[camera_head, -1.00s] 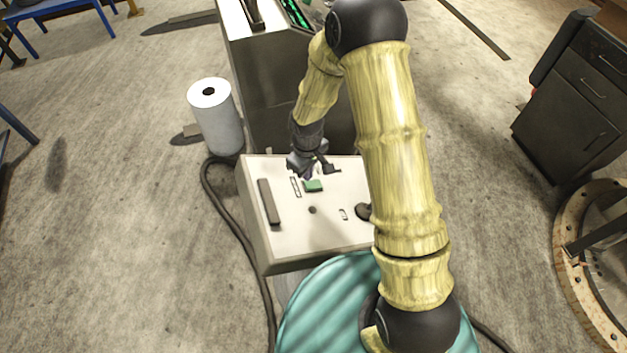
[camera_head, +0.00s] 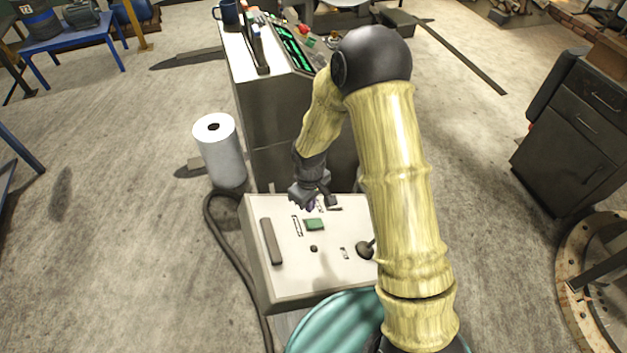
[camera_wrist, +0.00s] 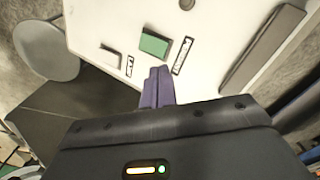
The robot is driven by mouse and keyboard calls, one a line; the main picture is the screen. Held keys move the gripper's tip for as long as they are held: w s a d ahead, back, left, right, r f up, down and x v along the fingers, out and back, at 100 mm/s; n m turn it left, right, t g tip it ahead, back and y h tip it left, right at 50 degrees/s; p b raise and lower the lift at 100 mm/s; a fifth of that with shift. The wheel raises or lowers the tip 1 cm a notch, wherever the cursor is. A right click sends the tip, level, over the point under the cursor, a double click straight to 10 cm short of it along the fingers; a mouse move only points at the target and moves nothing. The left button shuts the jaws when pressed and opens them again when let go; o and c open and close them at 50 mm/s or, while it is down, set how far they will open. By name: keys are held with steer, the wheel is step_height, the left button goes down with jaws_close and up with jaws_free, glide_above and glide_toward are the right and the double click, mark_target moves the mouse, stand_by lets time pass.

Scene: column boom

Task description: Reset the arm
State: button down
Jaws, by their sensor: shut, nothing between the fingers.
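My arm reaches over a white control panel box (camera_head: 285,275) in the head view. My gripper (camera_head: 311,205) is above the far part of the panel, near a green block or button (camera_head: 314,224). In the wrist view my gripper (camera_wrist: 158,78) shows as two purple-grey fingers pressed together, with nothing between them. The green piece (camera_wrist: 154,44) lies just beyond the fingertips there, on the white panel (camera_wrist: 205,35). I cannot tell the exact height of the fingers above the panel.
A dark bar handle (camera_head: 271,241) and a black knob (camera_head: 365,250) stand on the panel. A white roll (camera_head: 219,150) stands on the floor at left, beside a black cable (camera_head: 232,262). A tall console (camera_head: 262,110) stands behind. A dark cabinet (camera_head: 575,140) is at right.

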steer(key=s+d+r+m+t+b, duration=0.2)
steer(key=s+d+r+m+b, duration=0.2)
steer(key=s+d+r+m, duration=0.5)
steer(key=s+d+r, duration=0.3)
steer(key=d+r, duration=0.1)
steer(key=r, duration=0.1)
steer(key=shift+s+d+t, duration=0.25)
steer(key=shift+d+t, duration=0.05)
stand_by(0.9)
